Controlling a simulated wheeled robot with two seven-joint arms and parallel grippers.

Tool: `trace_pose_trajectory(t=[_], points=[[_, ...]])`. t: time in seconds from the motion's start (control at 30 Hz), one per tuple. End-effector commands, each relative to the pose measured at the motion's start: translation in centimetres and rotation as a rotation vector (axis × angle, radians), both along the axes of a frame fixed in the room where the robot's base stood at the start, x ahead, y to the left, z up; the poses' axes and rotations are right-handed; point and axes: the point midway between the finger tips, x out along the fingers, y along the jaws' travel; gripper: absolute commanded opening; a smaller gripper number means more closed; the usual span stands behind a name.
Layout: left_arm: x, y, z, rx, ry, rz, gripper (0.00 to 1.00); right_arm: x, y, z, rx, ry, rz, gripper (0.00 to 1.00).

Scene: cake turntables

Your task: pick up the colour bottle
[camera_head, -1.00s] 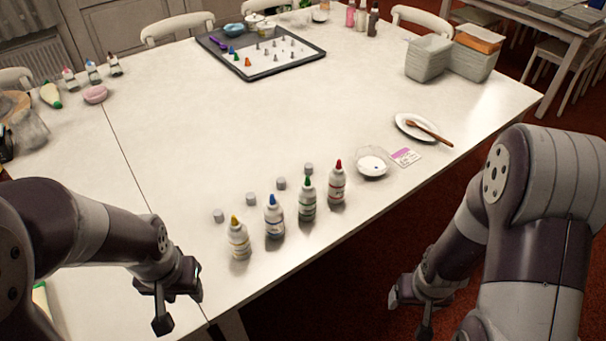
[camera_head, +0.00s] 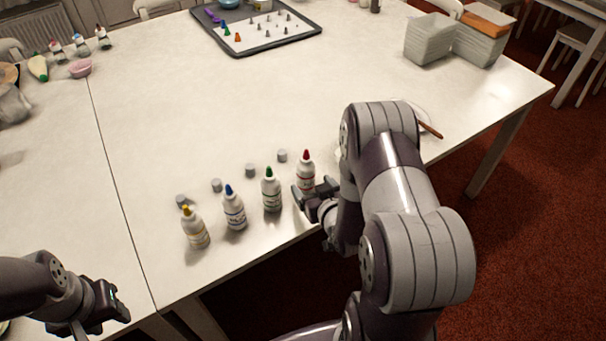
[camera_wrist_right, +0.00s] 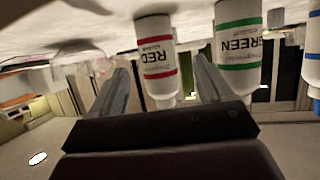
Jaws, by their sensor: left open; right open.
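Four white colour bottles with coloured tips stand upright in a row near the table's front edge: yellow (camera_head: 196,232), blue (camera_head: 234,210), green (camera_head: 271,192) and red (camera_head: 306,168). My right gripper (camera_head: 314,192) is open at the red bottle, low on its near side. In the right wrist view, which looks upside down, the bottle labelled RED (camera_wrist_right: 157,62) shows between the two open fingers (camera_wrist_right: 162,82), and the GREEN bottle (camera_wrist_right: 238,50) is just beyond the right-hand finger. Contact cannot be told. My left gripper (camera_head: 105,315) is open and empty at the lower left, away from the bottles.
Several small grey caps (camera_head: 250,170) lie behind the bottles. A dark-rimmed tray (camera_head: 270,46) with small cones is at the back, grey containers (camera_head: 430,40) at the back right. A brown-handled tool (camera_head: 430,130) is partly hidden by my right arm. The table's middle is clear.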

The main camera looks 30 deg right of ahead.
Motion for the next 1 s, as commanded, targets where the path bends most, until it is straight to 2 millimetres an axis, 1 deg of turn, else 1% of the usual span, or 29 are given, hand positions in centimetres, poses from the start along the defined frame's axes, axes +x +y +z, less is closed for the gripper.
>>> trace_pose_trajectory(t=[0.03,0.17,0.33,0.43,0.53,0.7,0.77,0.8,0.83,1.0], points=[[0.0,0.0,-0.2,0.0,0.0,0.0,0.43,0.8,0.0,-0.5,0.0,0.001,0.002,0.8],[0.0,0.0,-0.2,0.0,0.0,0.0,0.43,2.2,-0.3,-0.9,0.0,0.002,0.001,0.8],[0.0,0.0,-0.1,0.0,0.0,0.0,0.43,5.2,-0.9,-1.4,0.0,0.002,0.0,0.8],[0.0,0.0,-0.3,0.0,0.0,0.0,0.43,6.5,-1.1,-2.1,0.0,0.002,0.001,0.8],[0.0,0.0,-0.3,0.0,0.0,0.0,0.43,7.1,-1.1,-2.3,0.0,0.002,0.001,0.8],[0.0,0.0,-0.3,0.0,0.0,0.0,0.43,7.1,-1.1,-2.2,0.0,0.003,0.0,0.8],[0.0,0.0,-0.3,0.0,0.0,0.0,0.43,7.1,-1.1,-2.2,0.0,0.003,0.0,0.6],[0.0,0.0,-0.3,0.0,0.0,0.0,0.43,7.1,-1.1,-2.3,0.0,0.003,0.0,0.47],[0.0,0.0,-0.3,0.0,0.0,0.0,0.43,7.1,-1.1,-2.2,0.0,0.003,0.0,0.41],[0.0,0.0,-0.3,0.0,0.0,0.0,0.43,7.0,-1.1,-2.2,0.0,0.003,0.0,0.41]])
